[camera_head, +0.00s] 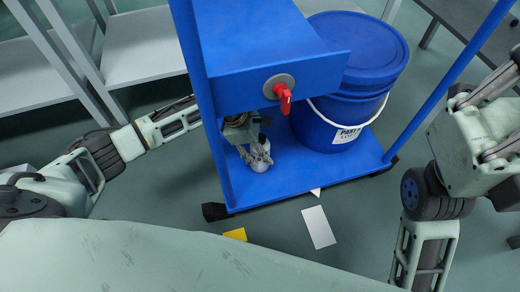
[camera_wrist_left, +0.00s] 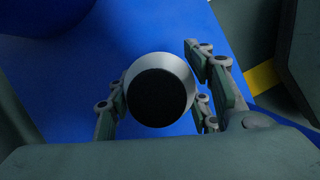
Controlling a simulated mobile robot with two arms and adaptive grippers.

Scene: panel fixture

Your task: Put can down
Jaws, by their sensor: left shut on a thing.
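A silvery can (camera_head: 260,164) is at the blue base shelf of the fixture, near its left post. My left gripper (camera_head: 256,148) reaches in past that post and is shut on the can. In the left wrist view I look down on the can (camera_wrist_left: 160,90), with its dark round end and pale metal side between the fingers (camera_wrist_left: 160,104). The can looks upright, at or very near the shelf surface; I cannot tell whether it touches. My right arm shows at the right, but its gripper is out of view.
The blue base shelf (camera_head: 300,174) also holds a lidded blue bucket (camera_head: 340,122) to the right of the can. A blue panel box with a red valve handle (camera_head: 284,97) overhangs the shelf. A white sheet (camera_head: 319,227) and yellow piece (camera_head: 235,234) lie on the floor.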

